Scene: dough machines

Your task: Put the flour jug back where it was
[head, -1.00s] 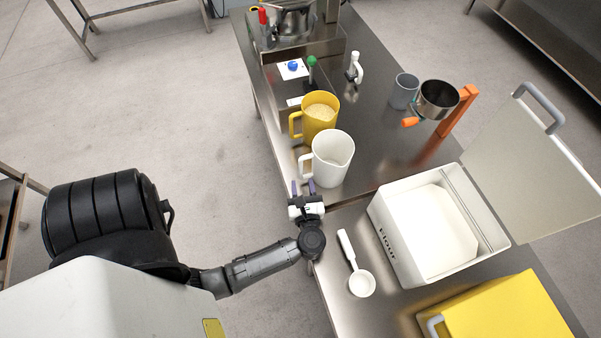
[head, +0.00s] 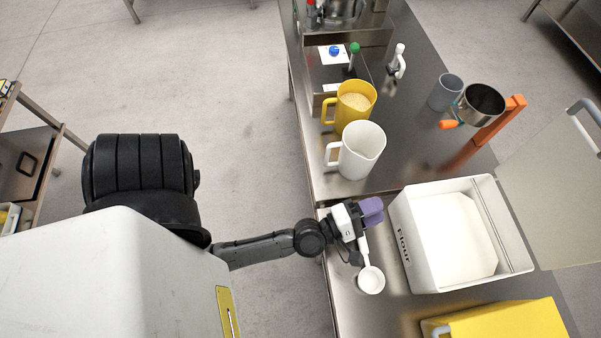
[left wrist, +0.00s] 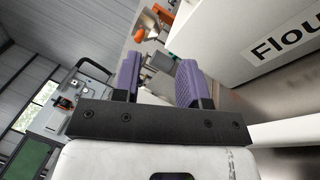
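A white jug (head: 362,152) stands upright on the steel table, its handle to the left. A yellow jug (head: 355,104) with pale grainy contents stands just behind it. I cannot tell from looks alone which is the flour jug. My left gripper (head: 371,210) is in front of the white jug, apart from it, above the handle of a white scoop (head: 370,279). In the left wrist view, the purple fingers of my left gripper (left wrist: 158,80) are spread with nothing between them. My right gripper is not in view.
A white bin marked Flour (head: 405,258) stands open right of my left gripper, its lid raised at the right. A yellow box (head: 500,322) is at the front. A grey cup (head: 445,92) and a metal bowl on an orange stand (head: 482,104) stand behind.

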